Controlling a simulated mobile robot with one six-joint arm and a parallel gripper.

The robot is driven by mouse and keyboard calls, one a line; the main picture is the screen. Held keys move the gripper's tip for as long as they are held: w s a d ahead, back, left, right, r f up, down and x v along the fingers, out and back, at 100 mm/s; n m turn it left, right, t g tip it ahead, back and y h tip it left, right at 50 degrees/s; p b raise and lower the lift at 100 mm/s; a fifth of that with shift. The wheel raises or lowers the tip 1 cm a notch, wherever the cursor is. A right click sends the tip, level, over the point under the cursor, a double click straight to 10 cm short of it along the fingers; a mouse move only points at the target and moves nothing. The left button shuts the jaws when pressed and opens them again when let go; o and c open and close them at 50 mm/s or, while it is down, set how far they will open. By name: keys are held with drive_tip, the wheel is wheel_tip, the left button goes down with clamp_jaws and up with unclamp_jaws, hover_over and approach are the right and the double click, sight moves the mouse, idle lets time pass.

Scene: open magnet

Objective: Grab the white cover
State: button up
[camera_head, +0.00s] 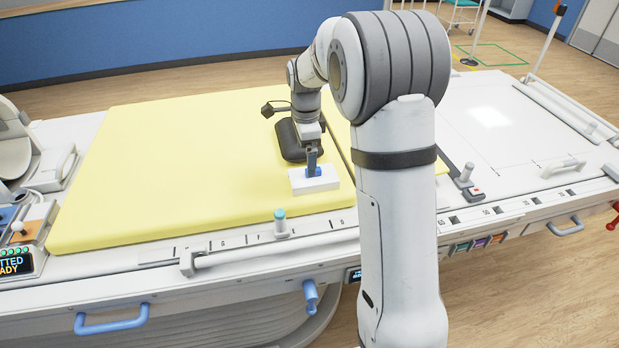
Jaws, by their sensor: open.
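A small white block (314,184), which looks like the white cover, lies flat on the yellow pad (150,170) near its front edge. A blue piece (314,172) stands up at the middle of its top. My gripper (313,164) points down directly over the block, with its fingertips at the blue piece. The jaws are open, but at this size and angle I cannot tell whether they touch the blue piece.
A white rail (270,247) and a teal-topped knob (280,222) line the table's front edge. A screen (15,264) stands at the left. The pad's left half is clear.

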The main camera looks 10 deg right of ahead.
drive_tip(key=f, duration=0.3)
drive_tip(key=f+p, duration=0.1)
drive_tip(key=f, duration=0.3)
drive_tip(key=shift+s+d+f+p, duration=0.15)
drive_tip(key=shift+d+f+p, duration=0.05)
drive_tip(key=shift+p, duration=0.1)
drive_tip(key=c, duration=1)
